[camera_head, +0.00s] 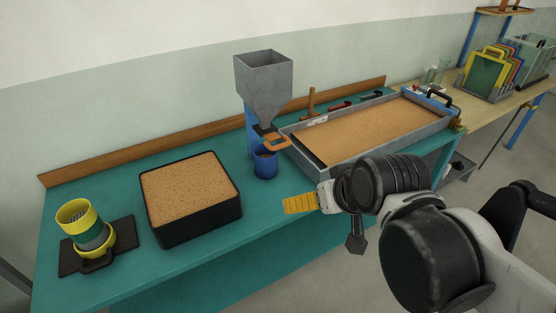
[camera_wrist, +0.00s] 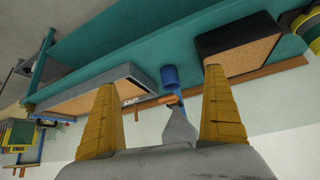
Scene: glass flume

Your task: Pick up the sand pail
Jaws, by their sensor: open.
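The blue sand pail (camera_head: 265,163) stands on the teal bench under the spout of a grey hopper (camera_head: 264,85). An orange piece (camera_head: 276,142) sits at the spout, just above the pail's rim. My gripper (camera_head: 300,203) is in front and to the right of the pail, apart from it, with yellow ribbed fingers. In the wrist view, which is upside down, my gripper (camera_wrist: 161,77) is open. The pail (camera_wrist: 168,76) shows farther off between the two fingers, and nothing is held.
A black box of sand (camera_head: 193,236) stands left of the pail. A yellow and grey sieve stack (camera_head: 84,228) is farther left. A grey sand-filled tray (camera_head: 436,125) lies to the right. Hand tools (camera_head: 340,105) lie behind the tray. A wooden strip (camera_head: 130,156) runs along the back.

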